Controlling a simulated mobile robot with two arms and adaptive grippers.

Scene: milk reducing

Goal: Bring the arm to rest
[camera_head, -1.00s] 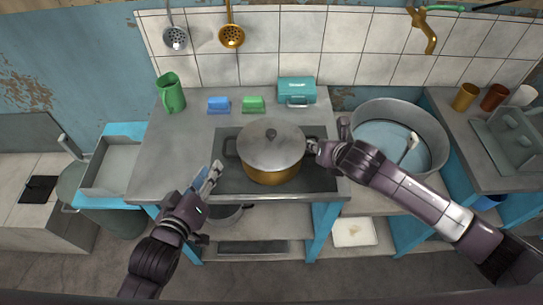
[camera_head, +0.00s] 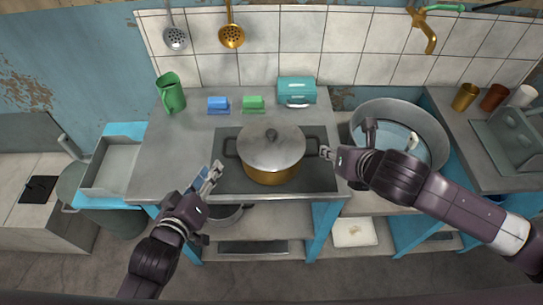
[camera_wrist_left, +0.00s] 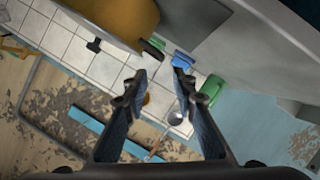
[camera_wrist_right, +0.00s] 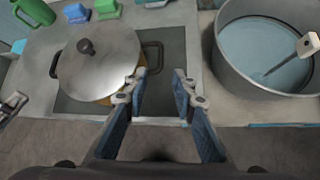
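A gold pot (camera_head: 272,175) with a grey lid (camera_head: 270,148) sits upright on the dark stove plate (camera_head: 230,184). My left gripper (camera_head: 210,178) is open and empty in front of the pot's left side. The left wrist view (camera_wrist_left: 160,90) shows its two fingers apart. My right gripper (camera_head: 348,142) is just right of the pot's right handle. In the right wrist view (camera_wrist_right: 160,90) its fingers are spread with nothing between them, and the pot handle (camera_wrist_right: 153,58) lies beyond the fingertips.
A large metal basin (camera_head: 440,122) with bluish liquid stands right of the stove, behind my right arm. A green jug (camera_head: 171,94), blue and green blocks and a teal box (camera_head: 297,90) stand at the back. The counter (camera_head: 165,160) left of the stove is clear.

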